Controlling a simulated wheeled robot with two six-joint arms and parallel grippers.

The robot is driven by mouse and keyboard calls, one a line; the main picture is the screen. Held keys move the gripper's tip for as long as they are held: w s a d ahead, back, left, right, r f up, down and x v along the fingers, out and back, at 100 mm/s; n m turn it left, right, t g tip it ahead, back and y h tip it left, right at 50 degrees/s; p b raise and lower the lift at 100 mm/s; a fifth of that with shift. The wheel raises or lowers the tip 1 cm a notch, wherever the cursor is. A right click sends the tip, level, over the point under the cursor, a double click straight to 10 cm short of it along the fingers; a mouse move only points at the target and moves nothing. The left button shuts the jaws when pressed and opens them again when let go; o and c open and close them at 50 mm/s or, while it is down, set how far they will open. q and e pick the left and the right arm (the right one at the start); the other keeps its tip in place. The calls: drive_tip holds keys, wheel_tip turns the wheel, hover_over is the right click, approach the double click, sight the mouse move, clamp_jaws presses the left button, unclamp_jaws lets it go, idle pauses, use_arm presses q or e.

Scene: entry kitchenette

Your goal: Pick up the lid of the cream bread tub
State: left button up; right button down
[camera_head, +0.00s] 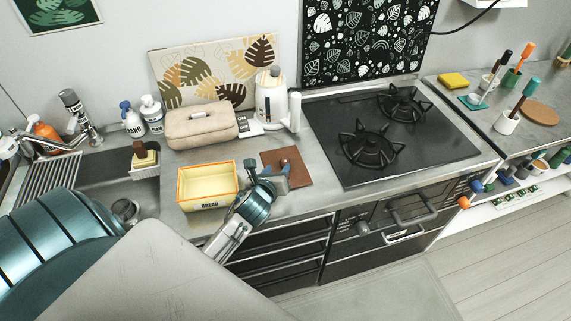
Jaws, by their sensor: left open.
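The cream bread tub (208,201), marked BREAD and with an orange rim, stands open near the counter's front edge. Its inside shows as pale yellow. A flat brown square with a round knob (299,175), which looks like the lid, lies on the counter just right of the tub. My left gripper (267,168) is open and empty between the tub and the brown square, covering the square's left part. One finger is close to the knob; I cannot tell whether they touch. My right gripper is not in view.
A beige bread-box-like case (200,128) and a white dispenser (271,97) stand behind. A black hob (385,135) is to the right, a sink (105,170) with a brush holder (145,160) to the left. Bare counter lies between the square and the hob.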

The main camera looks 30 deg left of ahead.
sight(283, 164)
use_arm(q)
drive_tip(key=shift+w+a+f, duration=0.2)
drive_tip(key=shift+w, duration=0.25)
drive_tip(key=shift+w+f, duration=0.15)
drive_tip(key=shift+w, duration=0.1)
drive_tip(key=p+x, duration=0.1)
drive_tip(key=x, duration=0.3)
drive_tip(key=shift+s+d+f+p, duration=0.1)
drive_tip(key=shift+d+f+p, duration=0.05)
drive_tip(key=shift+f+p, duration=0.2)
drive_tip(key=shift+w+f, duration=0.25)
drive_tip(key=shift+w, duration=0.25)
drive_tip(key=shift+a, duration=0.2)
drive_tip(key=c, duration=0.8)
drive_tip(key=shift+o, duration=0.2)
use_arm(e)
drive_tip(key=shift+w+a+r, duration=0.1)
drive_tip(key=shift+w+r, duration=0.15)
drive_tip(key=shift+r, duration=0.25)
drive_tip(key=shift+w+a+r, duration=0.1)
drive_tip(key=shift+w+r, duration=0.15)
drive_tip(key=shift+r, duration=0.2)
